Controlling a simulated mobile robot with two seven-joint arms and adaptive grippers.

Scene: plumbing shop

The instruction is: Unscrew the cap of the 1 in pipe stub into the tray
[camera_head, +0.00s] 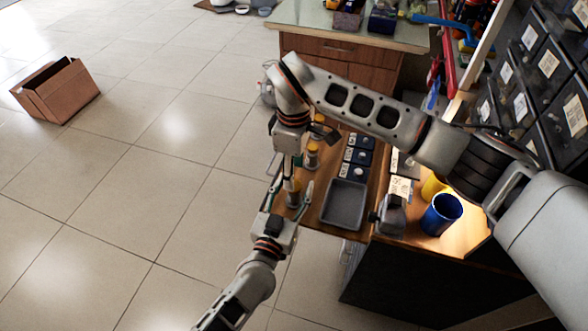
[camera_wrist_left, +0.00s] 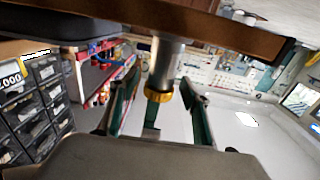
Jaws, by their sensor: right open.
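In the left wrist view, a silver pipe stub (camera_wrist_left: 165,62) runs from the wooden counter edge to a yellow cap (camera_wrist_left: 158,96) at its end. The fingers of my left gripper (camera_wrist_left: 160,103) stand open on both sides of the cap, with gaps visible. In the head view my left gripper (camera_head: 291,192) reaches up from below to the yellow capped stub (camera_head: 293,197). My right gripper (camera_head: 288,172) comes down from above at the same stub, open, its fingertips partly hidden. The dark grey tray (camera_head: 343,206) lies on the counter just right of the stub and looks empty.
Another yellow-topped stub (camera_head: 312,158) stands close behind. Small labelled dark bins (camera_head: 357,156) lie behind the tray. A grey vise-like block (camera_head: 391,214) and a blue cup (camera_head: 441,214) stand to its right. Open floor lies to the left, with a cardboard box (camera_head: 62,95) far off.

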